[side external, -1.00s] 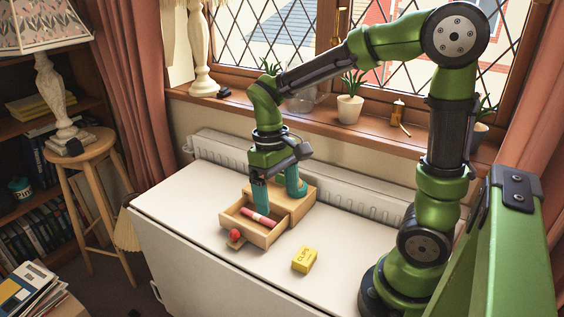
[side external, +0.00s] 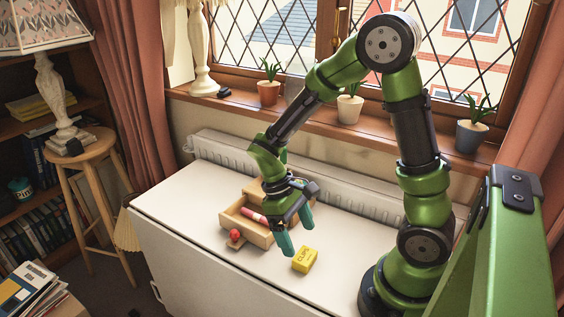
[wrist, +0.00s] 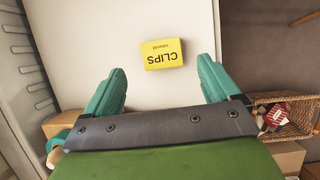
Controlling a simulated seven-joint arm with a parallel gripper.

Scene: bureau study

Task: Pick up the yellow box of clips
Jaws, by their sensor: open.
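The yellow box of clips (side external: 305,259) lies on the white tabletop, in front of and to the right of the wooden drawer box. In the wrist view the yellow box (wrist: 162,54) shows its "CLIPS" label upside down, ahead of my fingertips and roughly between their lines. My gripper (side external: 298,232) is above the table, just behind and left of the yellow box, apart from it. Its two teal fingers (wrist: 160,80) are spread wide with nothing between them.
A wooden box with an open drawer (side external: 262,240) stands behind my gripper, partly hidden by it. A pink-red cylinder (side external: 256,215) lies in the drawer. A red ball-like thing (side external: 234,235) is at its front. The tabletop (side external: 185,215) is bare to the left.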

